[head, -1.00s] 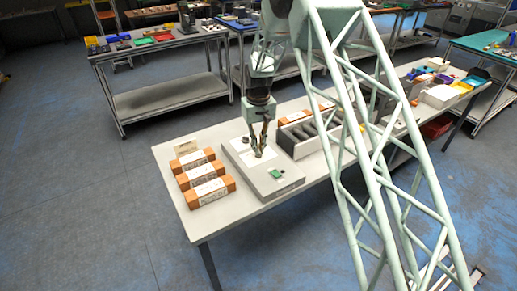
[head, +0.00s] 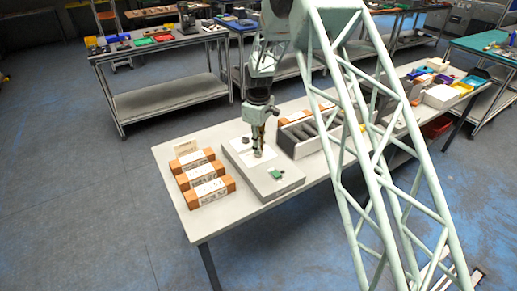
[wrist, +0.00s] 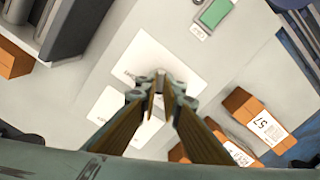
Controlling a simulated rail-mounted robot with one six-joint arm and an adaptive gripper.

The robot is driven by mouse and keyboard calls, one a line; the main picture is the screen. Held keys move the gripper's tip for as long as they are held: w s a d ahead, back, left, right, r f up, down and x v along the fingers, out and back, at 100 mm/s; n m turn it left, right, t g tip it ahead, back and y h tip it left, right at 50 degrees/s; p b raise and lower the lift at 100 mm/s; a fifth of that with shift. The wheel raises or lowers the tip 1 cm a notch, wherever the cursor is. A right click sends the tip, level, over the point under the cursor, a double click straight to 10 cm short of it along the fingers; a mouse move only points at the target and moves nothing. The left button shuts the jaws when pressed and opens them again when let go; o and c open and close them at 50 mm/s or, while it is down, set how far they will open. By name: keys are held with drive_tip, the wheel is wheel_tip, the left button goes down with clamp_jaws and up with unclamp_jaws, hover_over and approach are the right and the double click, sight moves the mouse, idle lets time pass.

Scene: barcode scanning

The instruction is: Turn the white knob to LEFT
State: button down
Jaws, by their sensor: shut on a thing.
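My gripper (head: 258,150) points straight down at the grey control box (head: 285,187) on the table. In the wrist view its two fingers (wrist: 161,84) come close together over a white label plate (wrist: 170,52) and are shut on the white knob. The knob is almost wholly hidden between the fingertips, so I cannot read which way it points. A second white plate (wrist: 108,107) lies beside the first, partly covered by a finger.
A green part (head: 276,174) sits on the box's near end. Several orange cartons with white labels (head: 209,189) stand to the left of the box. A grey divided rack (head: 307,139) stands close on the right. The table's front left corner (head: 195,222) is clear.

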drive_tip(key=shift+n, duration=0.8)
drive_tip(key=c, duration=2.8)
unclamp_jaws()
wheel_tip(320, 180, up, 12)
drive_tip(key=shift+r, duration=0.1)
